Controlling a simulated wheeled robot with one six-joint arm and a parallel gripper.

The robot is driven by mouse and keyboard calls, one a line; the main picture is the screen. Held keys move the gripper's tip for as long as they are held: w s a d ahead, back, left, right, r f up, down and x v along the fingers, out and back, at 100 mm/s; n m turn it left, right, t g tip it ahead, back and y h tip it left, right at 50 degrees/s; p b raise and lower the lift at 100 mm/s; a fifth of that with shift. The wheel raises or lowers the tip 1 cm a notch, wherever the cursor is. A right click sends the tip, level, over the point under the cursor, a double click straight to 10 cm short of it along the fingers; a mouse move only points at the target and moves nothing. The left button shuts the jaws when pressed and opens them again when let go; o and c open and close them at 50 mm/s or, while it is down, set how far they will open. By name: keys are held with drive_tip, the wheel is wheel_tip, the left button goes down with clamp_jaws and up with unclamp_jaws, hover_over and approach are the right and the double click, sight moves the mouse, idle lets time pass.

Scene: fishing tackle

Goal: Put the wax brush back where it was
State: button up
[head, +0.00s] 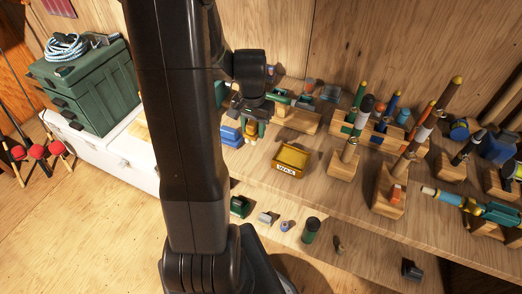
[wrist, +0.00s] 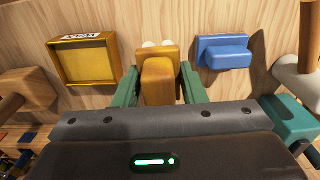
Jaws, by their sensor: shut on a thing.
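My gripper (head: 251,126) is low over the wooden bench, its green fingers shut on the wax brush. The brush (wrist: 158,80) is a yellow-orange block between the two fingers in the wrist view, with two pale round tips at its far end. In the head view the brush (head: 250,131) shows as a small yellow piece below the fingers. I cannot tell whether it touches the bench. The yellow tray marked WAX (head: 291,160) stands to the right of my gripper in the head view; in the wrist view the tray (wrist: 84,60) is at the left, apart from the brush.
A blue block (head: 231,134) is close beside my gripper; it also shows in the wrist view (wrist: 224,52). A wooden block (head: 298,120) is behind to the right. Several rods in wooden stands fill the right. Bare bench (head: 262,175) lies before the tray.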

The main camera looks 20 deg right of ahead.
wheel_tip(320, 180, down, 3)
drive_tip(key=shift+w+r, duration=0.1)
drive_tip(key=shift+f+p, duration=0.35)
drive_tip(key=shift+f, duration=2.15)
drive_tip(key=shift+f, duration=0.1)
drive_tip(key=shift+f, duration=0.15)
drive_tip(key=o, duration=0.9)
drive_tip(key=shift+o, duration=0.2)
wheel_tip(320, 180, up, 12)
drive_tip(key=shift+r+b, duration=0.25)
drive_tip(key=shift+b, duration=0.1)
